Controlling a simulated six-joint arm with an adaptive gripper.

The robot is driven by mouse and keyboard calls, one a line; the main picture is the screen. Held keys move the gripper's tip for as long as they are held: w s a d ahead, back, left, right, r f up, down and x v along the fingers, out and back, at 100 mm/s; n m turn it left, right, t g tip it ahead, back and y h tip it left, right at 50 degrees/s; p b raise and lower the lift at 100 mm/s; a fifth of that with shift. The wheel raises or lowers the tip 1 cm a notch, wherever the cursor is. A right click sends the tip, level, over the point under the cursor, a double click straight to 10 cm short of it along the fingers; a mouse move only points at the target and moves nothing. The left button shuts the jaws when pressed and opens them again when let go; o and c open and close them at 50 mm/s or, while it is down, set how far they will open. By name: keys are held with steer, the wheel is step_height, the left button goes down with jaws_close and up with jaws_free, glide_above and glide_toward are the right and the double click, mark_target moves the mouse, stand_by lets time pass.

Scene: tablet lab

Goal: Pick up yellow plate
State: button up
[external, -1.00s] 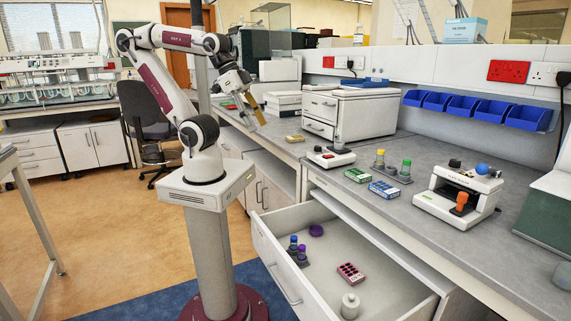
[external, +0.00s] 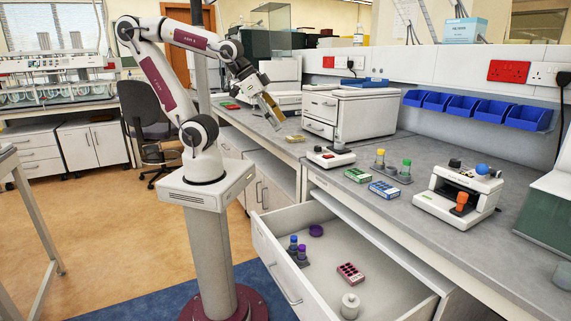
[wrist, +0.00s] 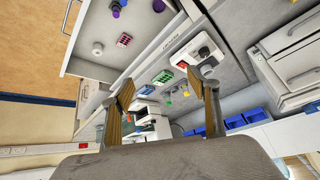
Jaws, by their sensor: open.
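The yellow plate (external: 294,139) is a small flat block lying on the grey bench, left of the white device with a red part. My gripper (external: 273,114) is in the air above and a little left of it in the external view, fingers pointing down and to the right. I cannot make out the yellow plate in the wrist view. There, my gripper's two tan-padded fingers (wrist: 168,100) stand wide apart with nothing between them.
A green plate (external: 357,175) and a blue plate (external: 384,190) lie farther right on the bench. A white device (external: 331,156) stands beside the yellow plate. An open drawer (external: 335,262) holds a red plate (external: 351,273) and other items. A white drawer cabinet (external: 352,112) stands behind.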

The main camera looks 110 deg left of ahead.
steer(key=w+a+f+n+y, duration=0.2)
steer(key=w+a+y, duration=0.15)
steer(key=a, duration=0.95)
steer(key=n+t+y, duration=0.2)
glide_above(290, 138)
steer(key=w+d, duration=0.6)
steer(key=w, duration=0.1)
step_height(290, 138, down, 8)
steer(key=s+a+f, duration=0.1)
steer(key=s, duration=0.1)
steer(key=s+a+f+n+t, duration=0.1)
steer(key=s+a+f, duration=0.1)
steer(key=s, duration=0.1)
steer(key=s+a+f+n+y, duration=0.1)
steer(key=s+a, duration=0.1)
steer(key=s, duration=0.1)
steer(key=shift+s+f+t, duration=0.15)
steer(key=shift+f+t, duration=0.15)
steer(key=shift+t, duration=0.1)
steer(key=shift+s+f, duration=0.1)
steer(key=shift+s, duration=0.4)
steer(key=shift+w+a, duration=0.1)
steer(key=shift+x, duration=1.2)
